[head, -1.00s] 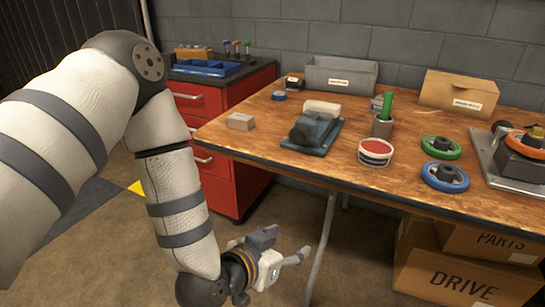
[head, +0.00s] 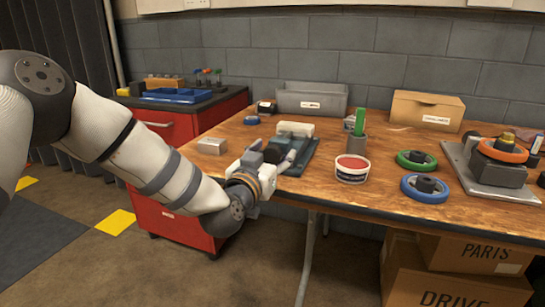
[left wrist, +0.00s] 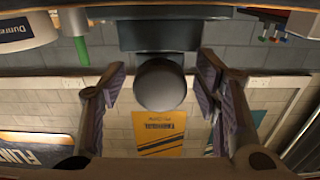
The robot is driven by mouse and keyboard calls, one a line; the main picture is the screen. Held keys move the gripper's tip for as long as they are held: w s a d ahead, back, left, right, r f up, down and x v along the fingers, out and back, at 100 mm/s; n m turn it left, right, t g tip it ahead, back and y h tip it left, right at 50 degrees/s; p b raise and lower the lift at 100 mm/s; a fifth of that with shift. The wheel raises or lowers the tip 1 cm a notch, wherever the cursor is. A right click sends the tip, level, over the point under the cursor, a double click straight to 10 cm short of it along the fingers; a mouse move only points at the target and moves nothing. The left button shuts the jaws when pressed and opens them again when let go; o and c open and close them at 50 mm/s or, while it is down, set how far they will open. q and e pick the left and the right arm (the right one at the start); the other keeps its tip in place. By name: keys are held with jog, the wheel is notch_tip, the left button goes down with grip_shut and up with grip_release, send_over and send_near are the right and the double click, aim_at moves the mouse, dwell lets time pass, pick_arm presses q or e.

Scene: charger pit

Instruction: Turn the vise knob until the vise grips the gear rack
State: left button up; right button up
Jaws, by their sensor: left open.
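The blue-grey vise (head: 304,152) lies on the wooden bench, partly hidden by my left gripper in the head view. A pale block (head: 295,129) sits at its far end; I cannot tell for sure that it is the gear rack. My left gripper (head: 268,160) is at the near end of the vise. The left wrist view shows the dark round vise knob (left wrist: 160,84) end-on, between the spread fingers of my left gripper (left wrist: 163,72). Gaps show on both sides of the knob. My right gripper is not in view.
A small metal block (head: 211,146) lies left of the vise. A red-topped tub (head: 352,169) and a grey cup with a green item (head: 357,143) stand to the right. Green (head: 416,160) and blue (head: 425,188) handwheels lie further right. A grey bin (head: 312,100) stands behind.

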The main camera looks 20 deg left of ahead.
pick_arm(q)
jog(key=shift+c, duration=0.2)
jog(key=c, duration=1.1)
jog(key=shift+c, duration=0.2)
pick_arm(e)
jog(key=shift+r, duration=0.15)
pick_arm(q)
jog(key=m+p, duration=0.2)
jog(key=shift+r+m+p, duration=0.25)
jog(key=shift+m+p, duration=0.05)
jog(key=shift+p, duration=0.05)
jog(key=m+p, duration=0.2)
jog(key=m, duration=0.1)
jog(key=shift+m, duration=0.3)
jog(key=m+p, duration=0.2)
jog(key=m, duration=0.1)
jog(key=shift+m, duration=0.3)
jog(key=m+p, duration=0.1)
jog(key=m, duration=0.3)
jog(key=shift+a+f, duration=0.1)
jog(key=shift+f, duration=0.05)
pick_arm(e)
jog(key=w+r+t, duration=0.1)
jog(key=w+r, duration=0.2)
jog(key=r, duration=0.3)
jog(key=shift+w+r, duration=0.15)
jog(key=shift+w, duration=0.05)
pick_arm(q)
jog(key=shift+m, duration=0.3)
